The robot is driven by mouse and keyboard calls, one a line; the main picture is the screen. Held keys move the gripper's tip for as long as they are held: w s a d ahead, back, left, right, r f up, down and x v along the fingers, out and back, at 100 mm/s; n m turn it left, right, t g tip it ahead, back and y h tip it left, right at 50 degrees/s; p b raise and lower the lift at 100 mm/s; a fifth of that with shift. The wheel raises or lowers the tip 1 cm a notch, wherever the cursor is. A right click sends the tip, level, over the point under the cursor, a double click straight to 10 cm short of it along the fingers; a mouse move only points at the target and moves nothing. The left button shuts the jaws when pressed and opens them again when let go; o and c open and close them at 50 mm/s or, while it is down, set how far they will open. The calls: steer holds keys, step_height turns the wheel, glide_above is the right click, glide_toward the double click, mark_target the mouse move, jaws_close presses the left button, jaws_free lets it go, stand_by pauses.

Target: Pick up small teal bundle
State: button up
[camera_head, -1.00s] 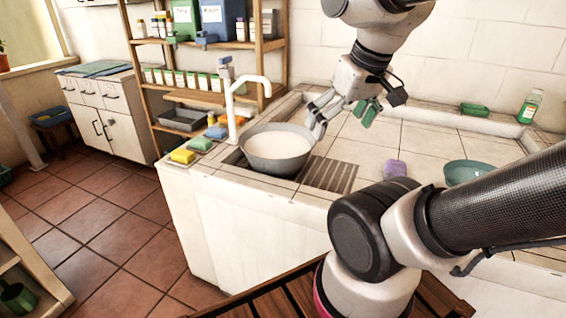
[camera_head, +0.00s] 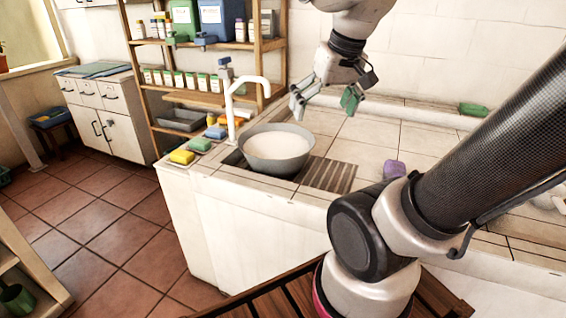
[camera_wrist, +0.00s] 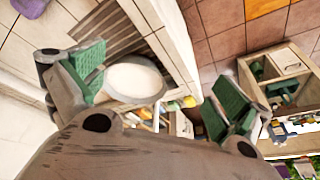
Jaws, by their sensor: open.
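A small teal-green piece (camera_head: 200,144) lies on the counter's left edge, between a yellow piece (camera_head: 182,156) and a blue piece (camera_head: 215,131). It looks like a sponge or folded cloth; I cannot tell for sure that it is the bundle. My gripper (camera_head: 324,104) is open and empty, above the counter behind and right of the grey basin, well to the right of the teal piece. In the wrist view, its green-padded fingers (camera_wrist: 158,88) are spread wide, with the basin and small coloured pieces beyond them.
The grey basin (camera_head: 269,166) of whitish contents stands beside a white tap (camera_head: 231,110) and a slatted drain (camera_head: 328,176). A purple piece (camera_head: 394,169) lies on the tiles. A green block (camera_head: 473,109) sits on the back ledge. A wooden shelf (camera_head: 268,92) stands behind.

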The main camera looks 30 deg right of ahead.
steer(key=w+d+f+m, duration=0.1)
steer(key=w+f+m, duration=0.1)
steer(key=w, duration=0.5)
steer(key=w+d+f+m, duration=0.1)
steer(key=w+m, duration=0.1)
steer(key=w, duration=0.4)
steer(key=m+g+y, duration=0.1)
steer(key=m+g, duration=0.1)
steer(key=m, duration=0.5)
glide_above(284, 155)
steer(key=s, duration=0.2)
steer(key=s+d+x, duration=0.1)
steer(key=x, duration=0.6)
steer(key=s+d+x, duration=0.1)
steer(key=x, duration=0.7)
steer(key=s+d+f+x, duration=0.1)
steer(key=x, duration=0.6)
steer(key=shift+s+f, duration=0.15)
steer(key=shift+f, duration=0.05)
steer(key=x, duration=0.8)
steer(key=c, duration=1.3)
steer(key=v, duration=0.3)
steer(key=w+v, duration=0.1)
steer(key=v, duration=0.2)
steer(key=a+v, duration=0.1)
steer(key=v, duration=0.2)
steer(key=shift+w+d+r, duration=0.1)
steer(key=shift+w+r, duration=0.35)
steer(key=shift+r, duration=0.15)
steer(key=shift+c, duration=0.2)
